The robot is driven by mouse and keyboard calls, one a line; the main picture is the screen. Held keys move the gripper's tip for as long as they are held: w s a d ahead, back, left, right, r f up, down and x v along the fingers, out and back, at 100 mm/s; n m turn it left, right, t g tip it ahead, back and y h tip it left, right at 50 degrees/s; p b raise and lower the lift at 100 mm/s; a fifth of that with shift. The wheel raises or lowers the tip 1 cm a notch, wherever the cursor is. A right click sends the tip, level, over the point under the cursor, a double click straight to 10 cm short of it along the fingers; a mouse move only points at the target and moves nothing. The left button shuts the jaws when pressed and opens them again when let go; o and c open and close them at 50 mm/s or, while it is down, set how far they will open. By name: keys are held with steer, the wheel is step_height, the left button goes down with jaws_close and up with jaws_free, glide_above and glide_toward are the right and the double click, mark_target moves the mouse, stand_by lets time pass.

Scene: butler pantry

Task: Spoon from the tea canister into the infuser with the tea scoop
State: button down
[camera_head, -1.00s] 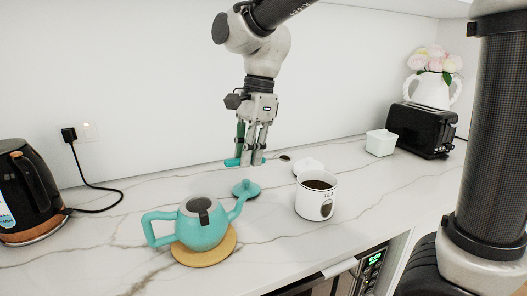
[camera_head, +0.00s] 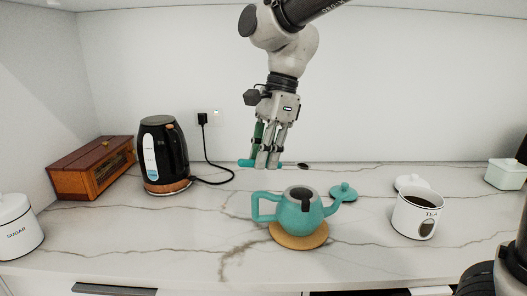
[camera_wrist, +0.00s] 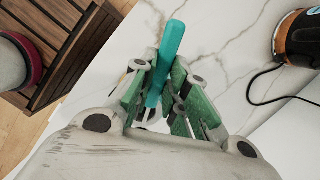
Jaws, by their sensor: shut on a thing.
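My gripper (camera_head: 267,163) is shut on the teal handle of the tea scoop (camera_head: 246,163), above the back of the counter. The scoop lies roughly level, its small dark bowl (camera_head: 303,166) out to the right. The wrist view shows the teal handle (camera_wrist: 172,55) between my fingers; the bowl is hidden there. The white tea canister (camera_head: 408,221) stands open at right, dark tea inside, apart from my gripper. The teal teapot (camera_head: 300,219) stands open in front of my gripper; a dark part at its mouth (camera_head: 306,196) seems to be the infuser.
The teapot sits on a round wooden trivet (camera_head: 305,241). Its teal lid (camera_head: 343,191) and a white lid (camera_head: 408,182) lie behind. A black kettle (camera_head: 160,150), wooden box (camera_head: 88,167) and sugar canister (camera_head: 15,228) stand at left.

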steer(key=shift+w+d+f+y, duration=0.15)
steer(key=shift+d+f+y, duration=0.05)
steer(key=shift+f+y, duration=0.1)
steer(key=d+r+y, duration=0.1)
steer(key=w+d+g+y, duration=0.1)
steer(key=shift+r+g+y, duration=0.3)
steer(key=shift+r+y, duration=0.1)
steer(key=shift+w+d+r+g+y, duration=0.3)
steer(key=shift+d+r+g+y, duration=0.3)
steer(key=shift+y, duration=0.3)
steer(key=shift+w+d+r+g+y, duration=0.35)
steer(key=shift+d+y, duration=0.3)
steer(key=shift+y, duration=0.25)
steer(key=shift+f, duration=0.15)
step_height(320, 180, up, 6)
